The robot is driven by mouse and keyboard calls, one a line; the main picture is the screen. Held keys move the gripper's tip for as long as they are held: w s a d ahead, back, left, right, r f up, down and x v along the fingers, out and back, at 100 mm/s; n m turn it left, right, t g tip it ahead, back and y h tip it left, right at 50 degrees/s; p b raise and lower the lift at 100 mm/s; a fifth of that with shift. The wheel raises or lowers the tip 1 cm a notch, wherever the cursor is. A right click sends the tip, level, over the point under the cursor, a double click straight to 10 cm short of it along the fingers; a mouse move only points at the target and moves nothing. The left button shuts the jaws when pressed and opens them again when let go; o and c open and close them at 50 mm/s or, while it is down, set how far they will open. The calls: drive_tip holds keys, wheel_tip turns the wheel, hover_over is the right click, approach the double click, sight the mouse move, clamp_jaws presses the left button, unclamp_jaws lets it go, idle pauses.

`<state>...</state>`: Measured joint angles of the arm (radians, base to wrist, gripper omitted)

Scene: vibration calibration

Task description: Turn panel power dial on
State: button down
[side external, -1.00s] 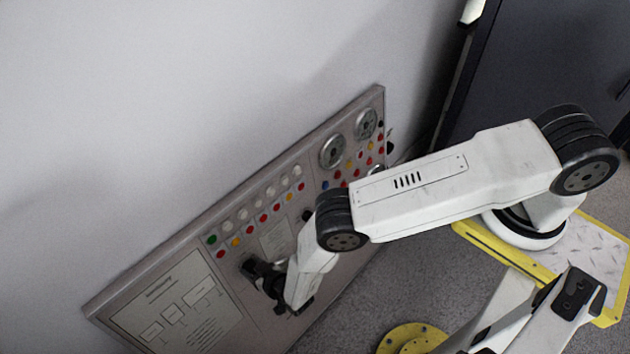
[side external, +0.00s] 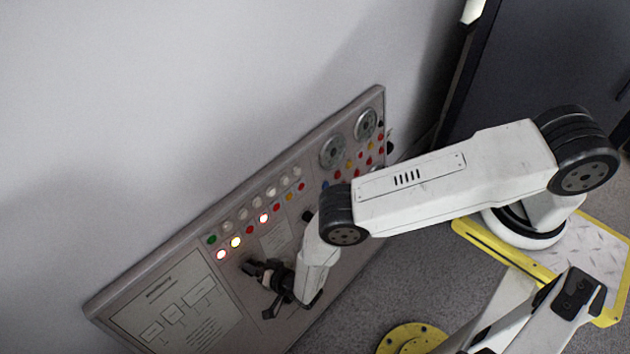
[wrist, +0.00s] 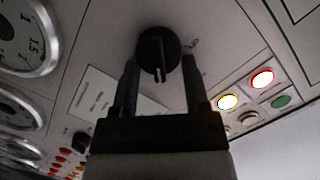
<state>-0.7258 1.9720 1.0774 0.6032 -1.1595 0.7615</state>
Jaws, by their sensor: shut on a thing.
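The power dial (wrist: 158,48) is a round black knob on the panel (side external: 205,240). In the wrist view its raised grip bar points nearly straight up and down the picture. My gripper (wrist: 160,62) is shut on the dial, one finger at each side of it. In the side external view my gripper (side external: 268,273) is at the panel's lower middle, and it mostly hides the dial. Two red lamps (wrist: 262,79) and a yellow lamp (wrist: 228,102) glow near the dial.
The panel leans against a pale wall (side external: 150,120). Round gauges (side external: 333,151) and rows of coloured buttons sit on its upper part. A diagram plate (side external: 180,305) lies at its lower left. A dark cabinet (side external: 560,70) stands at the right.

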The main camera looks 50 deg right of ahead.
idle(0.4)
drive_tip(key=shift+c, duration=0.5)
unclamp_jaws()
drive_tip(key=shift+s, duration=0.15)
drive_tip(key=v, duration=0.7)
drive_tip(key=shift+s, duration=0.25)
drive_tip(key=shift+d+r, duration=0.1)
drive_tip(key=shift+w, duration=0.1)
